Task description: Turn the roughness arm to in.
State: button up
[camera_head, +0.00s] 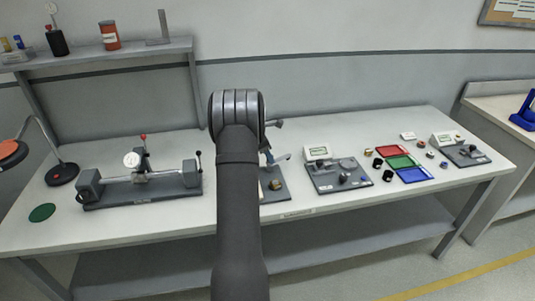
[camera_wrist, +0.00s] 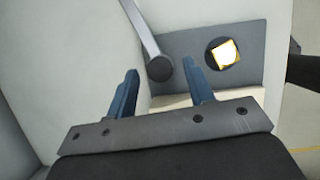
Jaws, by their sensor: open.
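In the wrist view a light grey lever, which looks like the roughness arm (camera_wrist: 143,32), runs from the top edge down to a dark round end (camera_wrist: 159,69) over a grey plate (camera_wrist: 188,42). My gripper (camera_wrist: 160,73) is open, its two blue fingers apart and nothing held. The dark round end shows between the fingertips; I cannot tell how far beyond them it lies. In the head view a pale lever (camera_head: 283,158) sticks out right of my arm above a grey base (camera_head: 283,190). My arm hides much of that station.
A black disc with a yellow-edged white square (camera_wrist: 226,54) sits on the plate, right of the fingers. On the bench (camera_head: 300,215), a shaft fixture (camera_head: 142,180) stands left. A gauge station (camera_head: 340,176) and coloured trays (camera_head: 398,160) stand right. The front strip is mostly clear.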

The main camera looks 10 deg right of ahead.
grip_shut()
jog(key=shift+m, duration=0.3)
jog(key=m, duration=0.1)
jog(key=m+g, duration=0.1)
jog(key=m, duration=0.1)
jog(key=m+g, duration=0.1)
jog(key=m, duration=0.1)
jog(key=shift+w+y, duration=0.3)
jog(key=m+g, duration=0.1)
jog(key=m, duration=0.2)
jog(key=m+y, duration=0.1)
jog(key=m, duration=0.1)
jog(key=shift+w+d+m+g, duration=0.2)
jog(key=shift+m+g, duration=0.2)
jog(key=m, duration=0.1)
jog(key=m+y, duration=0.1)
jog(key=m, duration=0.1)
jog(key=m+g+y, duration=0.1)
jog(key=m, duration=0.1)
jog(key=shift+w+d, duration=0.1)
jog(key=shift+d, duration=0.15)
jog(key=m+y, duration=0.1)
jog(key=m, duration=0.1)
jog(key=m+y, duration=0.1)
jog(key=m, duration=0.2)
jog(key=shift+d, duration=0.15)
jog(key=shift+m, duration=0.4)
